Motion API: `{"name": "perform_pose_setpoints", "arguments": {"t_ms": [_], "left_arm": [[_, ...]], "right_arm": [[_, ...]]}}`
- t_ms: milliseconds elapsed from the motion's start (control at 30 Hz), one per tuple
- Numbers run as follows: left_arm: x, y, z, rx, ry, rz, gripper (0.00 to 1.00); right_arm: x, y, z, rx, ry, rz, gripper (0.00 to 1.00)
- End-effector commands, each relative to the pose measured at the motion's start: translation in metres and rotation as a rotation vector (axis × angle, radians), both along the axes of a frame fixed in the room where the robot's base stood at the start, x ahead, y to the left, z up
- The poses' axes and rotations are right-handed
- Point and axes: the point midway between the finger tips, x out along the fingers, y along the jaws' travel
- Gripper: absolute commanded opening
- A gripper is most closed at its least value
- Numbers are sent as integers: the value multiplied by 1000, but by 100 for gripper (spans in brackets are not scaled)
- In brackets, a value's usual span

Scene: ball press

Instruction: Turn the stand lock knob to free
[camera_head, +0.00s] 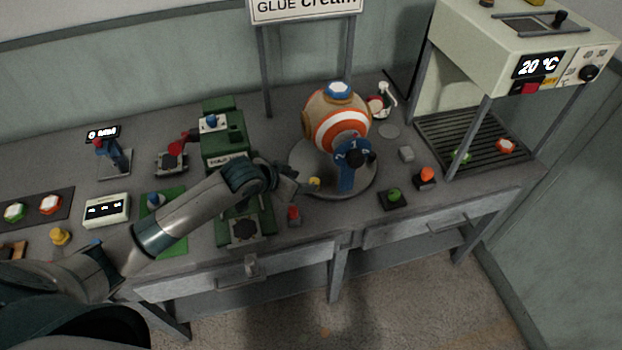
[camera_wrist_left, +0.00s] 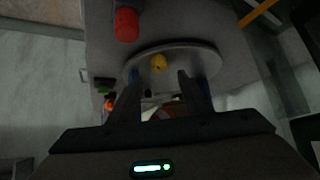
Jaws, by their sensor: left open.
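The round grey stand (camera_head: 362,187) carries an orange, white and tan ball (camera_head: 337,122) with a blue cap. A small yellow knob (camera_head: 314,182) sits near the left front edge of the stand's disc; it also shows in the left wrist view (camera_wrist_left: 159,63). A blue numbered bracket (camera_head: 347,178) with a black knob stands in front of the ball. My left gripper (camera_head: 300,184) is beside the yellow knob, on its left. In the left wrist view its open fingers (camera_wrist_left: 158,78) lie either side of the knob's line, apart from it. Which way the knob is turned cannot be told.
A green press (camera_head: 225,145) is behind my left arm. Green (camera_head: 393,196) and orange (camera_head: 426,175) buttons are at the right. An oven-like unit (camera_head: 520,60) stands at far right.

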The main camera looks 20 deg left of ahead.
Motion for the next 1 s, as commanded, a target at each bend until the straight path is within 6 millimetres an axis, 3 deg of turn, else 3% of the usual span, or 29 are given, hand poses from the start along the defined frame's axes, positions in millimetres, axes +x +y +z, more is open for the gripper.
{"name": "perform_pose_setpoints", "arguments": {"t_ms": [400, 900, 1000], "left_arm": [[35, -16, -37, 0, 1, 1, 45], [41, -18, -45, 0, 0, 0, 45], [41, -18, -45, 0, 0, 0, 23]], "right_arm": [[0, 0, 12, 0, 0, 0, 31], [0, -1, 13, -1, 0, 1, 31], [0, -1, 13, -1, 0, 1, 31]]}}
